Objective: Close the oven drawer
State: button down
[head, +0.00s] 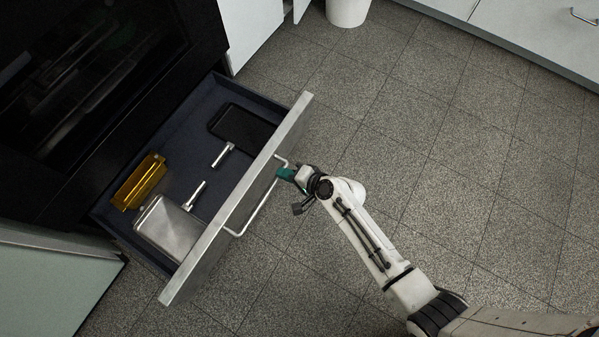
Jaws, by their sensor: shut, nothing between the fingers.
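The oven drawer (240,201) is pulled out below the dark oven (100,70). Its front panel is light metal and carries a bar handle (257,208) on the outer side. My gripper (283,173) is at the upper end of the handle, close to the front panel. Its fingers are shut, with a green part at the tip. I cannot tell whether it touches the handle or the panel.
In the drawer lie a yellow tray (140,182), a metal pan (168,228) and a dark pan (241,128). A white bin (347,10) and white cabinets (540,30) stand at the back. The tiled floor (450,170) on the right is clear.

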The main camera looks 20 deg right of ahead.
aim_at(266, 165)
jog(key=shift+w+a+r, duration=0.1)
jog(key=shift+w+a, duration=0.45)
jog(key=shift+w, duration=0.25)
jog(key=shift+w+a, duration=0.5)
jog(key=shift+w, duration=0.25)
